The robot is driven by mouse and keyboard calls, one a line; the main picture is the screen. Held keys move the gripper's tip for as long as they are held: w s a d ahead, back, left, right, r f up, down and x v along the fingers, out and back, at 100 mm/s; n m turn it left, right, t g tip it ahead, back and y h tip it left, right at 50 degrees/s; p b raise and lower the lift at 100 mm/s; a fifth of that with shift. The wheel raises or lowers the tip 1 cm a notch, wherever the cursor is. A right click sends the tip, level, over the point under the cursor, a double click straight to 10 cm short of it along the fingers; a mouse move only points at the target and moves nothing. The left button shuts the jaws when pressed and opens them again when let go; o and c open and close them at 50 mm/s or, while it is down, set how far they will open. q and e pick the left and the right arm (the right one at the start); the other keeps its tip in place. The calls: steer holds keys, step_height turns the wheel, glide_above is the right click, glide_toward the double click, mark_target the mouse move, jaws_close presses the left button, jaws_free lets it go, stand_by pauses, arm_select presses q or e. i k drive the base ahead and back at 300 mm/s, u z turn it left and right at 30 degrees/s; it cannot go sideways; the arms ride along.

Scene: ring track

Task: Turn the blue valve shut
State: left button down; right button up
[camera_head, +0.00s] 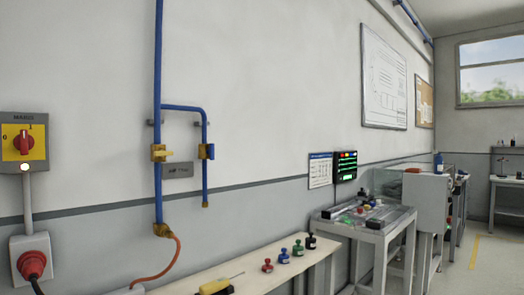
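A blue pipe (159,80) runs down the wall at left of centre. A blue branch (185,108) leaves it to the right, bends down and ends in a brass tip. A valve-like fitting with a blue block (207,151) sits on the branch, with yellow beside it. A yellow fitting (159,153) sits on the main pipe, left of a small grey label plate (178,170). I cannot tell from here whether the valve is open or shut. Neither of my grippers shows in this view.
A red rotary switch (23,143) on a yellow plate and a red plug (31,265) are on the wall at left. An orange hose (172,260) hangs below the pipe. A shelf (260,272) below holds a yellow-handled screwdriver (217,287) and several coloured knobbed pieces. A grey table (372,232) stands right.

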mark_target(211, 151)
steer(key=u, duration=0.05)
steer(key=i, duration=0.85)
steer(key=u, duration=0.55)
